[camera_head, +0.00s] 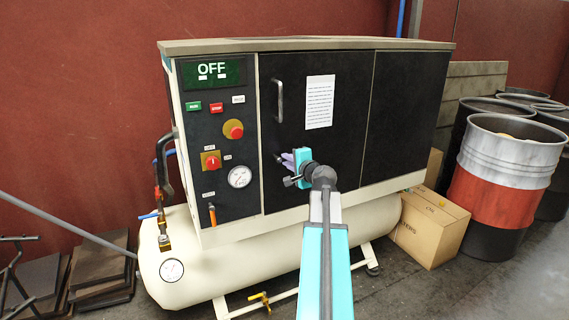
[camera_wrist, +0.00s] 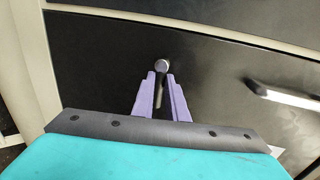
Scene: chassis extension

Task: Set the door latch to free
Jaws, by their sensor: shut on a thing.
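The door latch (camera_wrist: 162,65) is a small knob with a short dark lever on the black cabinet door. In the wrist view its round end shows just beyond my fingertips, and its lever runs back between the fingers. My gripper (camera_wrist: 161,80) has purple fingers, shut on the latch lever. In the head view my gripper (camera_head: 287,160) is at the left edge of the black door (camera_head: 340,150), below the door handle (camera_head: 280,101). The latch is mostly hidden there by my gripper. The door looks closed. I cannot read any latch marking.
The control panel (camera_head: 218,130) left of the door has an OFF display, red knobs and a gauge. The cream tank (camera_head: 230,265) lies below the cabinet. A cardboard box (camera_head: 432,228) and drums (camera_head: 505,170) stand to the right. A pale handle shows at right in the wrist view.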

